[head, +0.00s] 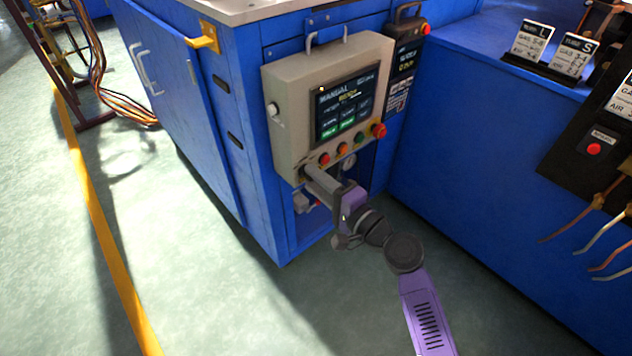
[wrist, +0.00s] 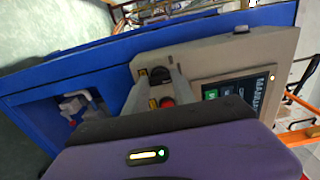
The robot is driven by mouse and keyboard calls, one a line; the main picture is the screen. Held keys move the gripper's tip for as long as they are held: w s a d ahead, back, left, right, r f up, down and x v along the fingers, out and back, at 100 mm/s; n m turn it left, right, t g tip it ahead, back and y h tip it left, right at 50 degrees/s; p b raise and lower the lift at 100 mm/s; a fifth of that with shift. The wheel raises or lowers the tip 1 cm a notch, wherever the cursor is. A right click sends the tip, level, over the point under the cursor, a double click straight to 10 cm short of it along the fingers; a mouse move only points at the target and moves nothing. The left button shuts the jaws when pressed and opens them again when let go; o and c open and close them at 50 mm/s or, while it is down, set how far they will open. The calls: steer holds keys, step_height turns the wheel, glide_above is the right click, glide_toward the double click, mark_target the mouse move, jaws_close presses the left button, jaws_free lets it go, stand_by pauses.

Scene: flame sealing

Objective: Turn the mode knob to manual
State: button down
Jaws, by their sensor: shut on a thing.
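The beige control box (head: 290,135) is mounted on the front of a blue machine. Its screen (head: 346,103) shows the word MANUAL at the top. My gripper (head: 308,174) reaches up to the lower left of the box's front face. In the wrist view, the dark mode knob (wrist: 161,77) sits between the two fingertips of my gripper (wrist: 158,82), which is shut on it. The knob is mostly hidden behind the fingers in the head view, and its pointer direction cannot be made out.
Several coloured buttons line the box below the screen, including a red one (head: 324,159) close to my fingers and a larger red one (head: 379,130) at the right. A blue cabinet (head: 470,140) stands at right; open floor (head: 190,270) lies at left.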

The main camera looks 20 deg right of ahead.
stand_by(0.3)
steer(key=c, duration=1)
jaws_free()
steer(key=shift+c, duration=0.2)
steer(key=v, duration=0.8)
steer(key=shift+p, duration=0.3)
